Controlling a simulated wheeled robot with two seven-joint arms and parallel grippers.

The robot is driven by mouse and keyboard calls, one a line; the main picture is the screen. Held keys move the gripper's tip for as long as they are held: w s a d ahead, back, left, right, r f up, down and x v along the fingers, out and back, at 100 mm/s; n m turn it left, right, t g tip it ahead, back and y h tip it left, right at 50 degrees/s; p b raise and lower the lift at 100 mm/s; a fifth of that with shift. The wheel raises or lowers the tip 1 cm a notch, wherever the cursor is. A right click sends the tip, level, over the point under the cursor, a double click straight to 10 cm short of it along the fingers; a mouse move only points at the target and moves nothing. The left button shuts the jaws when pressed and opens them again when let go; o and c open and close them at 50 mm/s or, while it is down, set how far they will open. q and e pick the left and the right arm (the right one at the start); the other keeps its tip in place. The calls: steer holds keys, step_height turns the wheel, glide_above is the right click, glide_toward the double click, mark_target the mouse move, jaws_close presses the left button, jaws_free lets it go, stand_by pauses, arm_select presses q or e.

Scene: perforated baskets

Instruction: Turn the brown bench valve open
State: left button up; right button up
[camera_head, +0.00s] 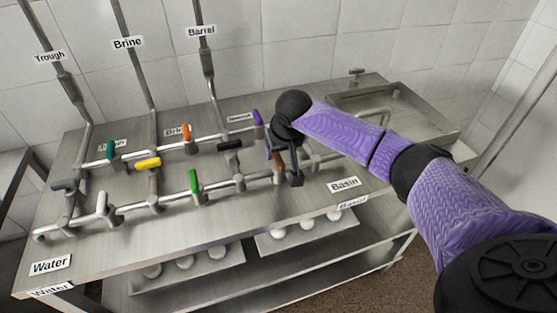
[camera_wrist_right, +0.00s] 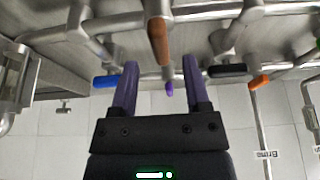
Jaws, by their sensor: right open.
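The brown valve handle (camera_head: 278,159) is on the bench's pipework, partly hidden behind my right gripper in the head view. In the right wrist view the brown handle (camera_wrist_right: 158,40) points toward my gripper, with its end between the lines of the two fingers. My right gripper (camera_head: 288,165) is over the pipework at the brown valve. It also shows in the wrist view (camera_wrist_right: 160,64), with its fingers spread on either side of the handle's end and a gap on each side. My left gripper is not in view.
Neighbouring handles are close: purple (camera_head: 257,117), black (camera_head: 229,145), green (camera_head: 194,180), and blue (camera_wrist_right: 105,82) in the wrist view. Upright pipes rise along the tiled wall.

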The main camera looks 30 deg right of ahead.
mark_target(278, 160)
steer(key=shift+b+x, duration=0.4)
steer(key=shift+x, duration=0.95)
jaws_close()
